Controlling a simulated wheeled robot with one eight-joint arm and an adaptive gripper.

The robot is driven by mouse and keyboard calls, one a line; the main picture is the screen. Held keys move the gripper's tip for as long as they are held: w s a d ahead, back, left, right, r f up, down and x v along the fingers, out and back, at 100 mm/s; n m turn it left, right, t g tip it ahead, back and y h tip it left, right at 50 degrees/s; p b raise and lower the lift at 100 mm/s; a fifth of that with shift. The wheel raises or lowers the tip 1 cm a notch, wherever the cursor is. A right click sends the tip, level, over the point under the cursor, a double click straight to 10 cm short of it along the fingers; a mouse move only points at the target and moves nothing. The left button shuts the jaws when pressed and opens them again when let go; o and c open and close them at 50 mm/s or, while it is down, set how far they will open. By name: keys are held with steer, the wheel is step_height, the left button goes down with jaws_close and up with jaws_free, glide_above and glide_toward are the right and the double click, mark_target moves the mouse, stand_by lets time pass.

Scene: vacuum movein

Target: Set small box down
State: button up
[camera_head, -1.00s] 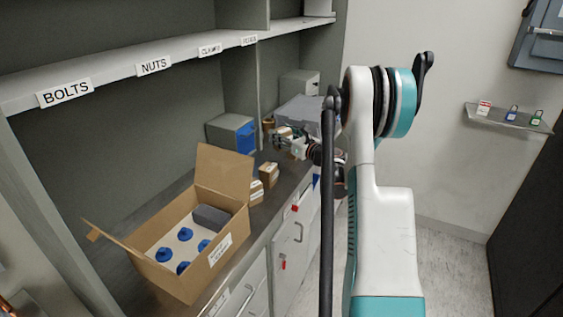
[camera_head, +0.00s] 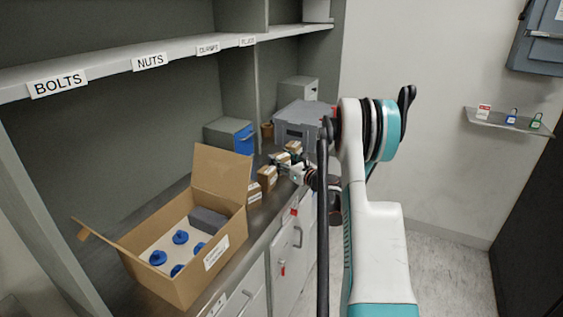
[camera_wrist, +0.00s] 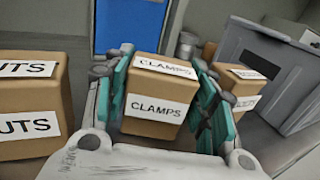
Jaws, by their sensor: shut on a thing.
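The small cardboard box labelled CLAMPS (camera_wrist: 158,97) is between the teal fingers of my gripper (camera_wrist: 163,110), which is shut on it. The box looks upright, at about the height of its neighbours; whether its base touches the counter cannot be told. In the head view my gripper (camera_head: 284,166) is over the counter (camera_head: 262,222), with the held box mostly hidden by the fingers. A NUTS box (camera_wrist: 30,100) stands left of it in the wrist view. Another small labelled box (camera_wrist: 244,85) stands close on the right, beside the right finger.
A large open carton (camera_head: 190,285) with blue-topped items stands at the counter's near end. A blue-fronted grey cabinet (camera_head: 243,140) and a grey crate (camera_head: 298,130) stand behind the small boxes. A labelled shelf (camera_head: 110,75) runs above.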

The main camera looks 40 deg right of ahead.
steer(key=shift+f, duration=0.1)
steer(key=o, duration=1.2)
steer(key=shift+s, duration=0.25)
steer(key=s+p, duration=0.3)
steer(key=s, duration=0.8)
steer(key=shift+s, duration=0.25)
